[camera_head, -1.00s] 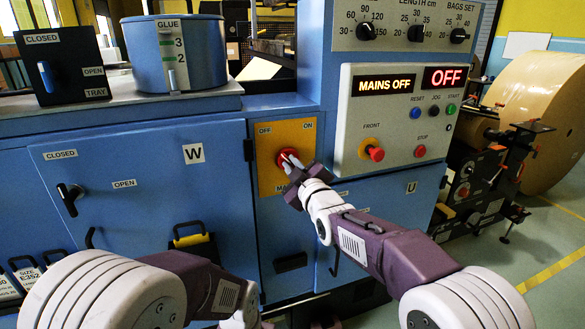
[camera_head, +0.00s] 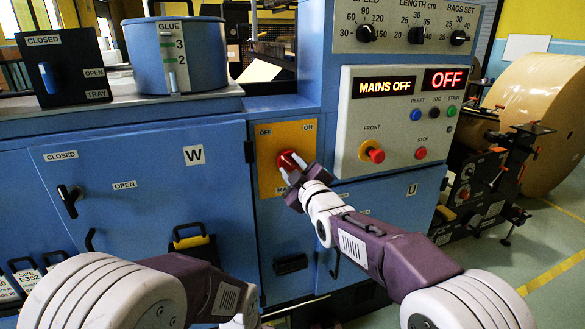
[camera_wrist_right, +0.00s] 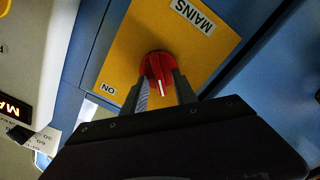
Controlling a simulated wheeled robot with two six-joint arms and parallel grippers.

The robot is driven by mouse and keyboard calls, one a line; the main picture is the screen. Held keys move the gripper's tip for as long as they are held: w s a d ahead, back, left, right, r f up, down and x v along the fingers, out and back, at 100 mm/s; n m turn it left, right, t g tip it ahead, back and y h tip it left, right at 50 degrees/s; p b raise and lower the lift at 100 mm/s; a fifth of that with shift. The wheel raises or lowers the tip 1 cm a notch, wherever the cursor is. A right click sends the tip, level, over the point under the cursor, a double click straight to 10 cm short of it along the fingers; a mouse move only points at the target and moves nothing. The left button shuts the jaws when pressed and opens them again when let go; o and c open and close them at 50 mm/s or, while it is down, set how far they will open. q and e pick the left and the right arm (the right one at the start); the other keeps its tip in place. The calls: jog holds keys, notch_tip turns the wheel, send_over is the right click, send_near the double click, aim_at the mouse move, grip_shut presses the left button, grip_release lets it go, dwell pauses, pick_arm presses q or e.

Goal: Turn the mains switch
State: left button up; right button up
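The mains switch is a round red knob (camera_head: 288,160) on a yellow plate (camera_head: 268,186) marked OFF at upper left and ON at upper right. In the right wrist view the knob (camera_wrist_right: 158,66) has a white pointer mark on the side facing my gripper. My right gripper (camera_head: 292,169) is at the knob, its fingers apart. In the right wrist view the fingers (camera_wrist_right: 160,90) stand on either side of the knob, very close; firm contact cannot be made out. The display (camera_head: 385,86) reads MAINS OFF. My left gripper is out of view below the left wrist.
The control panel (camera_head: 395,150) with buttons and a red FRONT knob (camera_head: 372,151) is right of the switch. Left are a blue door with a black handle (camera_head: 69,198) and the glue pot (camera_head: 178,55). A kraft roll (camera_head: 545,115) stands far right.

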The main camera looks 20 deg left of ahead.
jog(key=shift+s, duration=0.1)
jog(key=v, duration=0.9)
